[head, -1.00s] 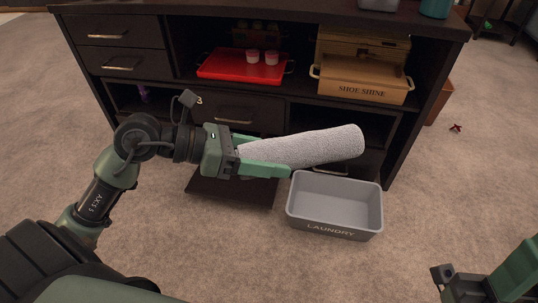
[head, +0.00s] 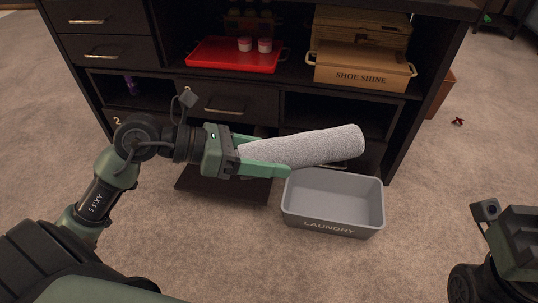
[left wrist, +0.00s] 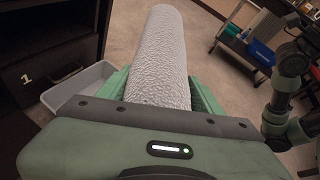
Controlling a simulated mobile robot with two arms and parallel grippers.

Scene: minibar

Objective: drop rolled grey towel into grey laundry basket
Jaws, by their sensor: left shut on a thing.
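A rolled grey towel (head: 318,147) is held near one end by my left gripper (head: 265,157), which is shut on it. The towel points to the right, tilted slightly up. In the left wrist view the towel (left wrist: 162,60) runs away from between the fingers. The grey laundry basket (head: 333,226), marked LAUNDRY, stands on the carpet. In the head view it shows just below the towel, and it looks empty. The basket (left wrist: 60,92) also shows left of the towel in the left wrist view. My right gripper is not clearly in view; part of my right arm shows at lower right.
A dark cabinet (head: 120,75) stands behind the basket, with a low drawer or door open at its base. It holds a red tray (head: 235,57) with small jars and a SHOE SHINE box (head: 360,72). Open carpet (head: 430,180) lies to the right.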

